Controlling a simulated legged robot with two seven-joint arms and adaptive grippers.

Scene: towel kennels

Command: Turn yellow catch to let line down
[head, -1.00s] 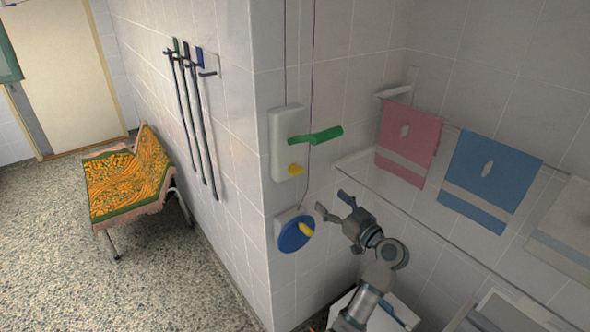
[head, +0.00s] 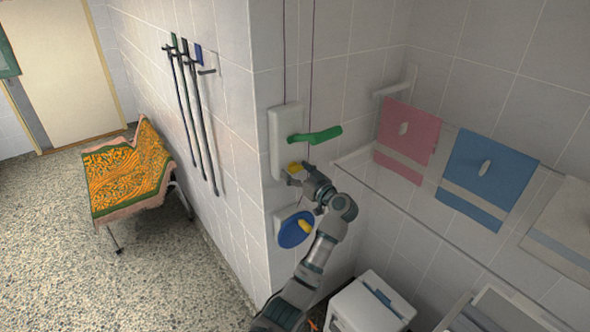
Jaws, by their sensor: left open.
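The yellow catch (head: 294,167) sticks out low on a white wall box (head: 284,130), below a green handle (head: 316,135). My left gripper (head: 291,176) is open, with its fingers at or just below the yellow catch. I cannot tell whether they touch it. The gripper partly hides the catch and the lower box. Thin dark lines (head: 311,60) run up the wall from the box area. Below, a blue disc (head: 290,232) with a yellow knob (head: 305,226) is partly hidden by my arm. My right gripper is not in view.
Pink (head: 408,135) and blue (head: 487,170) towels hang on a rail at the right. Dark leads (head: 195,120) hang on the left wall face. A chair with an orange cover (head: 125,172) stands at the left. A white bin (head: 368,305) is below.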

